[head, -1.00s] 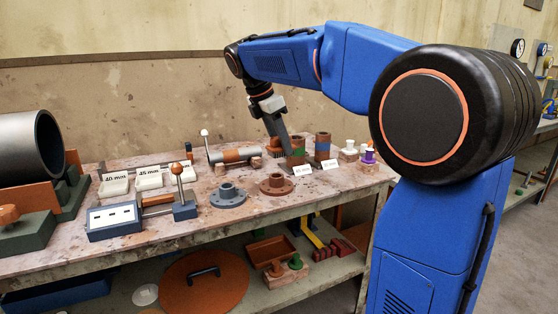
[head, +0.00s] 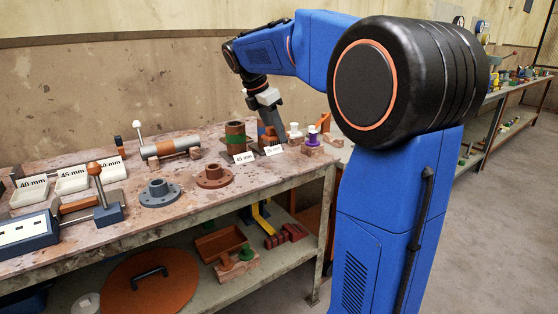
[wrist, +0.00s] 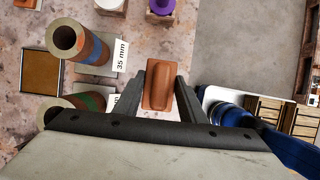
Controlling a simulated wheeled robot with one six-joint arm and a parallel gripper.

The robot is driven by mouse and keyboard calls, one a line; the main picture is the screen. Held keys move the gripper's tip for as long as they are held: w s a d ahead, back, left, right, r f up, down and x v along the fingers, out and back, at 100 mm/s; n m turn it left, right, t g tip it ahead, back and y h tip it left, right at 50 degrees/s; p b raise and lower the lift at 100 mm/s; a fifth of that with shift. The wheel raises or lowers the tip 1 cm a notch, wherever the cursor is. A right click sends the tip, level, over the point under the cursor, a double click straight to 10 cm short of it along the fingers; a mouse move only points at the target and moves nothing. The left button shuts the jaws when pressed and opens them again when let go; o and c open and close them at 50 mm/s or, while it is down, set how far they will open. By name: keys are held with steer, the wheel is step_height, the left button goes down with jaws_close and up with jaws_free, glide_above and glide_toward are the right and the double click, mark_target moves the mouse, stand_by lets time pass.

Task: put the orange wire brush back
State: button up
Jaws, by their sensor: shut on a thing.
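My gripper (wrist: 160,85) is shut on an orange-brown block-like piece, which I take to be the orange wire brush (wrist: 158,82). In the wrist view the piece sits between the two dark fingers, and I see no bristles. In the head view my gripper (head: 271,122) points down over the right part of the bench, by the 35 mm label (head: 273,150). The fingers and wrist hide much of what they hold there. I cannot tell whether the brush touches anything below.
A green-banded pipe (head: 235,136) stands left of my gripper; a blue-banded pipe (wrist: 75,42) shows in the wrist view. A purple-topped piece (head: 312,134) and a white one (head: 294,132) stand to the right. Flanges (head: 213,175) sit nearer the bench front.

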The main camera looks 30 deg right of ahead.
mark_target(267, 134)
steer(key=shift+f, duration=4.1)
steer(key=shift+f, duration=0.15)
steer(key=o, duration=1.1)
steer(key=v, duration=1.2)
steer(key=s+a+f+m+t+y, duration=0.1)
steer(key=s+a+f+m, duration=0.2)
steer(key=s+f+m, duration=0.3)
steer(key=s+a+f+m+t+y, duration=0.2)
steer(key=s+a+f+m, duration=0.2)
steer(key=s, duration=1)
steer(key=s+a+f+m+t+y, duration=0.1)
steer(key=s+a+f+m, duration=0.3)
steer(key=s+f+m, duration=0.4)
step_height(267, 134, down, 3)
steer(key=shift+s+r+t+y, duration=0.1)
steer(key=shift+s+t+y, duration=0.25)
steer(key=shift+s, duration=0.8)
